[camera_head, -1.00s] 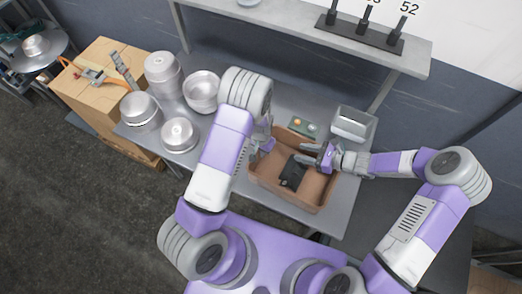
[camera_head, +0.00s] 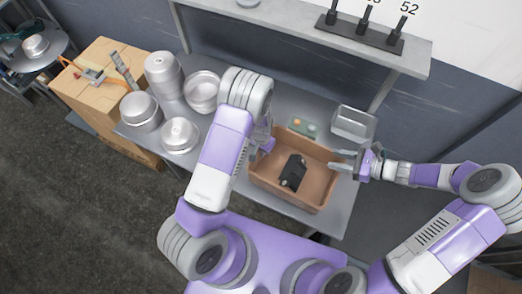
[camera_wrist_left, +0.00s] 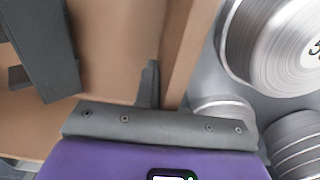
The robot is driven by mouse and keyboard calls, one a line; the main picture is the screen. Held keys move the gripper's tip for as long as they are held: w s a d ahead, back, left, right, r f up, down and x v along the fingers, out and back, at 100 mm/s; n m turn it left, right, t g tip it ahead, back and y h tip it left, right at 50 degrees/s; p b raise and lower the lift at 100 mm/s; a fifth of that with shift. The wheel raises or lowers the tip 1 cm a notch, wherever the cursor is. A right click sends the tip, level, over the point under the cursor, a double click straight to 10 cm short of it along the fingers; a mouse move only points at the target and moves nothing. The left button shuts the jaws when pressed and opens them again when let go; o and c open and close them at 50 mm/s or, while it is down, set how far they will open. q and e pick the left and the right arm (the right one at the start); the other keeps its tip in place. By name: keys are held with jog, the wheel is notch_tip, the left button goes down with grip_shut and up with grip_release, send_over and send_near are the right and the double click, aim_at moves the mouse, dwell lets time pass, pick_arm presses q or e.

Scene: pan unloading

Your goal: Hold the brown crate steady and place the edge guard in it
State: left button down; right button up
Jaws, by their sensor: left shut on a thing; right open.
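The brown crate (camera_head: 316,202) stands open on the metal table in the head view. The black edge guard (camera_head: 292,171) lies inside it on the crate floor; in the left wrist view the edge guard (camera_wrist_left: 45,45) shows at upper left. My left gripper (camera_head: 268,143) is at the crate's left wall, partly hidden by my arm. In the left wrist view it is shut on the crate wall (camera_wrist_left: 190,50). My right gripper (camera_head: 345,161) is open and empty at the crate's right rim, clear of the edge guard.
Several metal pans (camera_head: 180,135) stand on the table left of the crate. A clear bin (camera_head: 353,122) and a green button box (camera_head: 303,126) are behind it. A shelf (camera_head: 300,40) runs above. A cardboard box (camera_head: 95,85) stands at far left.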

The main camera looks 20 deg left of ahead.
pick_arm(q)
jog(key=c, duration=1.1)
grip_release()
jog(key=shift+c, duration=0.2)
notch_tip(320, 180, up, 12)
jog(key=shift+r, duration=0.1)
jog(key=shift+s, duration=0.1)
